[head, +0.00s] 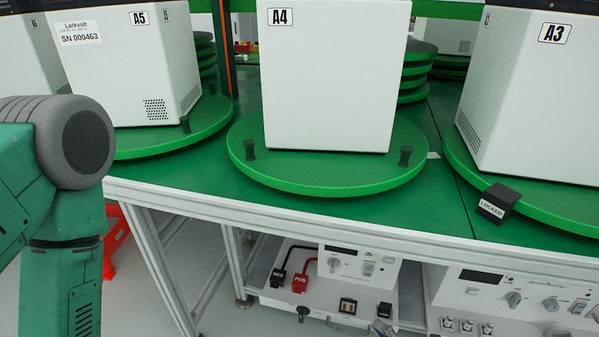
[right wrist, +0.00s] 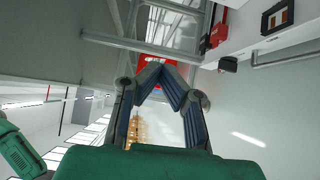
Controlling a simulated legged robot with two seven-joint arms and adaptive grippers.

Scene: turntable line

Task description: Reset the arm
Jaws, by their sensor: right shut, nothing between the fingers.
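My right gripper shows in the right wrist view (right wrist: 162,73) with its two fingers bent inward and their tips together, nothing between them. In the head view only a small grey part of it (head: 382,328) shows at the bottom edge, low in front of the shelf under the table. My left arm (head: 62,190) comes in at the left of the head view, bent, with a dark round joint cap. Its gripper is outside the picture.
White boxes A5 (head: 128,60), A4 (head: 336,85) and A3 (head: 535,100) stand on green turntables on the green table (head: 225,185). A black LOCKED block (head: 497,203) sits at A3's turntable edge. Power units (head: 358,262) with red and black connectors are below.

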